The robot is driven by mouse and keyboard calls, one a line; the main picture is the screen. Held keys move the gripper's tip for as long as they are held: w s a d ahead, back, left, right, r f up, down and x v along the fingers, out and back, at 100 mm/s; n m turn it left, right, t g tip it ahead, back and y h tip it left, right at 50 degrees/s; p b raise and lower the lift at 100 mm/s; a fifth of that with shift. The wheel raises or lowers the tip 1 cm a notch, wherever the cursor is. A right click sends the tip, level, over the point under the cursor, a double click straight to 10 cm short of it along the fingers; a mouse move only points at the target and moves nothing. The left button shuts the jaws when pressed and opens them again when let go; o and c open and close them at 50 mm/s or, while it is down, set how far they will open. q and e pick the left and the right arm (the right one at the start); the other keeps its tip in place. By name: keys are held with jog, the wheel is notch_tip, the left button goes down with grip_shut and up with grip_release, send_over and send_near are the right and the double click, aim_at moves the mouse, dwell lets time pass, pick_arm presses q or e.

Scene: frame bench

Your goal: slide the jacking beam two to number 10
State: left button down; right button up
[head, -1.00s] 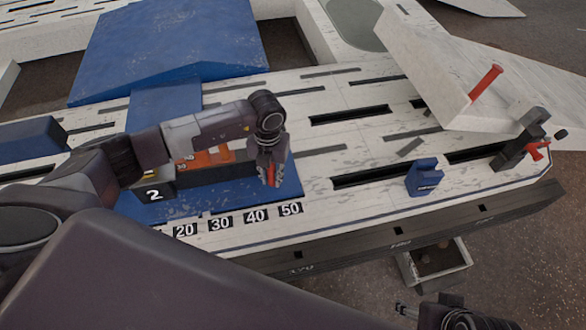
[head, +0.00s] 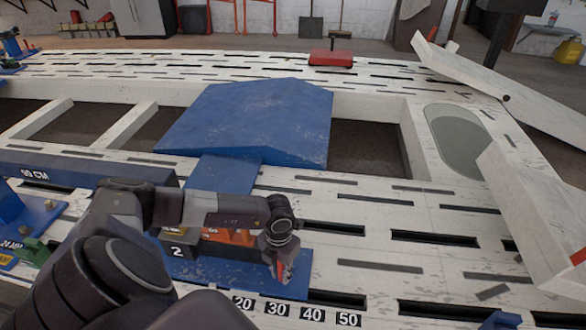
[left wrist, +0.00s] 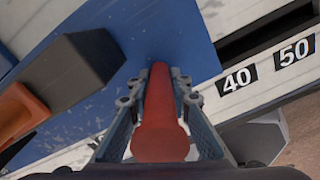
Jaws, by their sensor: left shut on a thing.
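The jacking beam two is a dark block marked 2 (head: 177,250) with an orange part (head: 230,236) on top, on a blue base plate (head: 225,278) in the head view. The dark block (left wrist: 68,70) and orange part (left wrist: 15,112) also show at the left of the left wrist view. My left gripper (head: 281,268) is at the plate's right part, shut on a red handle (left wrist: 160,135) that stands over the blue plate. Labels 20, 30, 40 and 50 (head: 348,319) run along the bench's front edge. No label 10 is visible; my arm covers the area left of 20.
A blue ramp (head: 250,125) lies behind the beam, with a blue strip (head: 222,178) reaching toward it. A long dark-blue beam marked 90 CM (head: 85,170) lies at left. The slotted white bench (head: 440,270) is largely clear to the right.

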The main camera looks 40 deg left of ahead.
pick_arm(q)
jog(key=shift+s+a+f, duration=0.1)
jog(key=shift+s+a, duration=0.05)
jog(key=shift+a, duration=0.4)
jog(key=c, duration=1.8)
grip_release()
jog(key=shift+o, duration=0.2)
jog(key=shift+d, duration=0.1)
jog(key=shift+d, duration=0.1)
jog(key=shift+r, duration=0.5)
notch_tip(320, 180, up, 11)
jog(key=shift+r, duration=0.1)
